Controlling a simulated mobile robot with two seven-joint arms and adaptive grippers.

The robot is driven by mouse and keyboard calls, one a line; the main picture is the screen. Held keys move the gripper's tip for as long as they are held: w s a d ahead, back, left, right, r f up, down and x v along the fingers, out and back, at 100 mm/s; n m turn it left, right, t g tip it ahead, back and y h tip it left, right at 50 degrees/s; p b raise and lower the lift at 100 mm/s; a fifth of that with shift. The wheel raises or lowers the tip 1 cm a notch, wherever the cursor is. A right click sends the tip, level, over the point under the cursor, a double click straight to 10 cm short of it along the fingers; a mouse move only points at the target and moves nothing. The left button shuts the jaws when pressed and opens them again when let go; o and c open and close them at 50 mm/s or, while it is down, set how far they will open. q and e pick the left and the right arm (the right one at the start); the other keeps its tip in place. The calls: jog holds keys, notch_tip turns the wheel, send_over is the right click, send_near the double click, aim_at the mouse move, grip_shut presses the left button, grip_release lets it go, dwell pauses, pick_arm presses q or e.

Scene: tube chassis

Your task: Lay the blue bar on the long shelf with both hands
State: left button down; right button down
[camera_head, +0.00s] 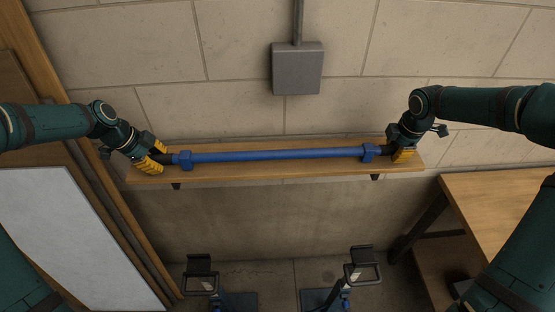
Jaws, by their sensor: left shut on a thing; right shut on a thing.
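The blue bar (270,155) is a long straight rod with a blue collar near each end and dark ends. It lies lengthwise over the long wooden shelf (270,171), close to level. I cannot tell whether it touches the shelf top. My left gripper (160,157), with yellow fingers, is shut on the bar's left dark end, over the left part of the shelf. My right gripper (396,151) is shut on the bar's right dark end, near the shelf's right end. The fingers partly hide both bar ends.
A grey box (297,68) with a conduit is fixed to the block wall above the shelf. A wooden table (500,205) stands at the right. A white panel (75,240) is at the left. The shelf's middle holds nothing else.

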pick_arm(q)
jog(key=shift+f+b, duration=0.35)
jog(key=shift+f, duration=0.1)
pick_arm(e)
jog(key=shift+f, duration=0.45)
pick_arm(q)
jog(key=c, duration=0.8)
grip_release()
jog(key=shift+r, duration=0.1)
pick_arm(e)
jog(key=c, duration=0.7)
grip_release()
jog(key=shift+r, duration=0.1)
jog(key=shift+c, duration=0.2)
pick_arm(q)
jog(key=shift+o, duration=0.2)
jog(key=v, duration=1.2)
pick_arm(e)
notch_tip(320, 180, up, 12)
jog(key=s, duration=0.2)
jog(key=shift+s, duration=0.25)
pick_arm(q)
jog(key=shift+d, duration=0.1)
jog(key=shift+s, duration=0.1)
pick_arm(e)
jog(key=shift+a+f, duration=0.1)
jog(key=shift+f, duration=0.1)
